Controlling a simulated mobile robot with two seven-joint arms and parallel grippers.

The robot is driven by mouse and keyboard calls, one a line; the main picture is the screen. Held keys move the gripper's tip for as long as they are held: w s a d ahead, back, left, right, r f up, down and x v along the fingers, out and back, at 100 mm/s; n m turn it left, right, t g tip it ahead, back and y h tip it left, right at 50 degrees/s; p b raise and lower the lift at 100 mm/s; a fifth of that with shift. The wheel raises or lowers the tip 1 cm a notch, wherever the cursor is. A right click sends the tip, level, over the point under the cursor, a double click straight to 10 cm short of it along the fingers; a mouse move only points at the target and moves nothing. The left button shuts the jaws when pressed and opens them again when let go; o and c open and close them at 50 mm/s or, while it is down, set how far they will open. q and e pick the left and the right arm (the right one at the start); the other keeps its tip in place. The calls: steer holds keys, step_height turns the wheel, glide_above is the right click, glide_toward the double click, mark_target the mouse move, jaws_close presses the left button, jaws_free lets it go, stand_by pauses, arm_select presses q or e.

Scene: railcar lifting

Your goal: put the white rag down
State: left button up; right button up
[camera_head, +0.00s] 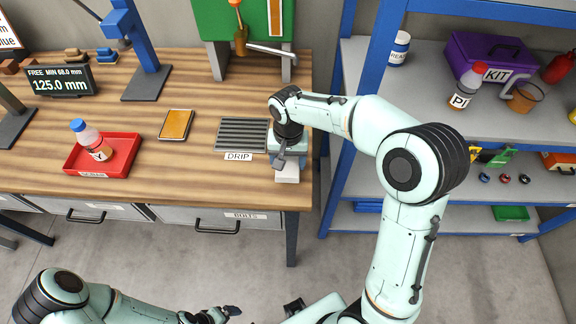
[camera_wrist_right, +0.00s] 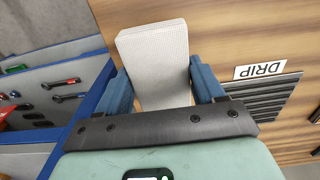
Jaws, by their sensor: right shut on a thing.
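The white rag (camera_head: 288,175) is a pale folded block near the front right corner of the wooden workbench (camera_head: 200,185). My right gripper (camera_head: 287,164) is above the bench there, pointing down, and is shut on the rag. In the right wrist view the rag (camera_wrist_right: 155,60) sits between the two blue fingers (camera_wrist_right: 162,88) and sticks out beyond them. Wood lies behind it; I cannot tell whether it touches the bench. My left gripper (camera_head: 222,313) is low at the bottom of the head view, away from the bench, and its fingers are unclear.
A grey ribbed drip mat (camera_head: 242,132) with a DRIP label lies just left of the right gripper. A red tray (camera_head: 125,155) with a bottle and an orange-topped pad (camera_head: 176,124) are further left. A blue-framed shelf (camera_head: 350,100) stands close on the right.

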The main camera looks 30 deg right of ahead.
mark_target(288, 162)
arm_select(q)
steer(key=shift+s+f, duration=0.15)
steer(key=shift+f, duration=0.05)
arm_select(e)
steer(key=shift+f, duration=1.4)
steer(key=shift+f, duration=0.2)
arm_select(q)
steer(key=shift+f, duration=0.1)
arm_select(e)
steer(key=o, duration=1.1)
steer(key=shift+o, duration=0.2)
steer(key=shift+r, duration=0.1)
steer(key=shift+r, duration=0.35)
step_height(288, 162, up, 12)
steer(key=shift+f+p, duration=0.2)
steer(key=shift+p, duration=0.45)
arm_select(q)
steer(key=shift+w+r, duration=0.7)
steer(key=shift+r, duration=0.3)
